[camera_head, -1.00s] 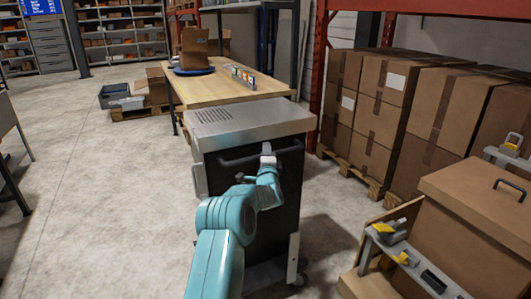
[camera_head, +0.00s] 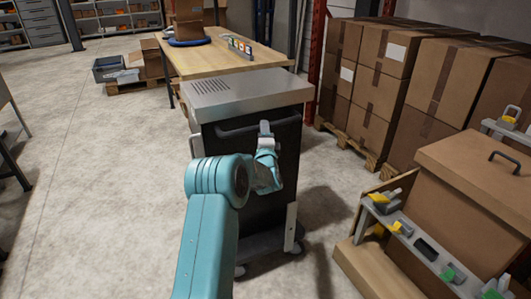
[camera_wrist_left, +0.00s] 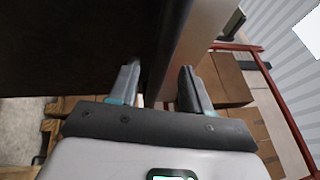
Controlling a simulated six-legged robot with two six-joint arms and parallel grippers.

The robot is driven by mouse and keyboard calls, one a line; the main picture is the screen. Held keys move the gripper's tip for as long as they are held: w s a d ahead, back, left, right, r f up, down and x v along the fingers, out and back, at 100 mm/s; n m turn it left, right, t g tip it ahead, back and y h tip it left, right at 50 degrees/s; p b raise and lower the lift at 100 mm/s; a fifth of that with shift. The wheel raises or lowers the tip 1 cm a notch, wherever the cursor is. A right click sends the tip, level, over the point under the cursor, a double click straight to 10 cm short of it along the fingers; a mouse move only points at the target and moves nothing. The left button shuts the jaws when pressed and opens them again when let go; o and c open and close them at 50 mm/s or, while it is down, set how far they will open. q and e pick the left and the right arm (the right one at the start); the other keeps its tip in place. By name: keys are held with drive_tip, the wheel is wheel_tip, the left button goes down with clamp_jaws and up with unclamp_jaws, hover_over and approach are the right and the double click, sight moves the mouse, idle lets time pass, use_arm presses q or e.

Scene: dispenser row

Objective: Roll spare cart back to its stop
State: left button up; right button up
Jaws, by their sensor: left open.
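The cart (camera_head: 255,97) is a grey-topped cabinet with a black front, a dark bar handle (camera_head: 232,130) across its upper front, and casters. It stands upright on the floor in front of the wooden table. My left gripper (camera_head: 265,126) is at the right half of the handle, overlapping it in the head view. In the left wrist view its two fingers (camera_wrist_left: 158,88) stand apart, with the cart's dark front and a grey edge beyond them. I cannot tell whether the fingers touch the handle. No marked stop for the cart can be made out. My right gripper is not in view.
The wooden table (camera_head: 215,58) is just behind the cart. Stacked cartons on pallets (camera_head: 385,90) stand to the right. A cardboard-coloured stand with a grey tool tray (camera_head: 400,228) is at the near right. Open concrete floor (camera_head: 100,180) lies to the left.

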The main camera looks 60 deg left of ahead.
use_arm(q)
drive_tip(key=v, duration=1.1)
